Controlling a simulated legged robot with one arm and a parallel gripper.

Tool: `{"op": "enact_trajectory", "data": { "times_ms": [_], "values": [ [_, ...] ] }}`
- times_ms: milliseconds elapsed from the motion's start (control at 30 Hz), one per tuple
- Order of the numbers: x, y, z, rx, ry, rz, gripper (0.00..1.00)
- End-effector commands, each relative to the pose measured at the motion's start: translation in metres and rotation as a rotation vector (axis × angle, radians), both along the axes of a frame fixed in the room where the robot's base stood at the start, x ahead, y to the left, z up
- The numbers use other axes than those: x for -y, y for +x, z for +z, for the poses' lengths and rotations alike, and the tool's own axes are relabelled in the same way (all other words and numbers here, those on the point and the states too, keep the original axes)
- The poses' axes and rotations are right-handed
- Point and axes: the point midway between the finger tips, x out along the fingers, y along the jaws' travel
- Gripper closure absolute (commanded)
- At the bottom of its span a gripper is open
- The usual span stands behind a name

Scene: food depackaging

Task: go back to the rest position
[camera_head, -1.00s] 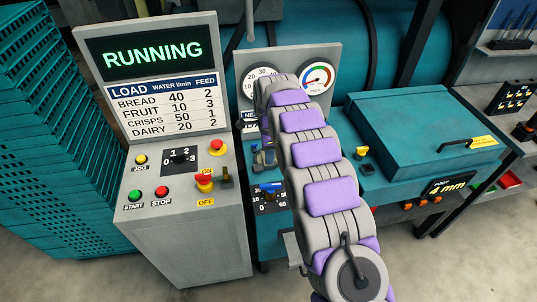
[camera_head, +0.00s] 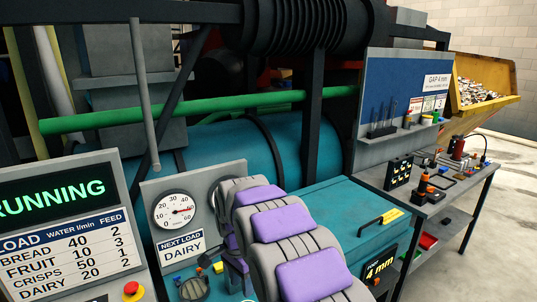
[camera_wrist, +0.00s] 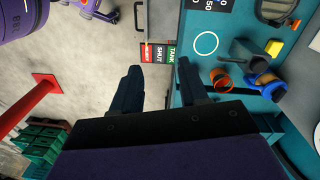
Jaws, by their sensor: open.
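My gripper (camera_wrist: 157,85) shows in the wrist view with its two dark fingers well apart and nothing between them. Beyond it are the concrete floor and the edge of a teal machine panel. In the head view my grey and purple arm stretches up in front of the machine, and its gripper is hidden. A panel with a dial (camera_head: 174,209) and a "NEXT LOAD DAIRY" sign (camera_head: 181,247) stands just left of the arm. A control console (camera_head: 62,225) reading "RUNNING" is at the far left.
In the wrist view, a grey lever (camera_wrist: 250,52) and an orange ring (camera_wrist: 222,79) sit on the panel right of the fingers. A red post base (camera_wrist: 47,81) and green crates (camera_wrist: 38,142) are at left. A tool bench (camera_head: 445,190) stands right in the head view.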

Motion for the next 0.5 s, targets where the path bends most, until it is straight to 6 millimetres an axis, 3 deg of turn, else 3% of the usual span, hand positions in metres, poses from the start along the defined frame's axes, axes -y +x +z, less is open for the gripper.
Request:
{"op": "enact_trajectory", "data": {
  "times_ms": [233,500],
  "values": [
    [0.066,-0.057,0.026,-0.021,0.006,0.154,0.56],
    [0.128,-0.135,0.036,-0.054,0.021,0.330,0.56]
  ]
}}
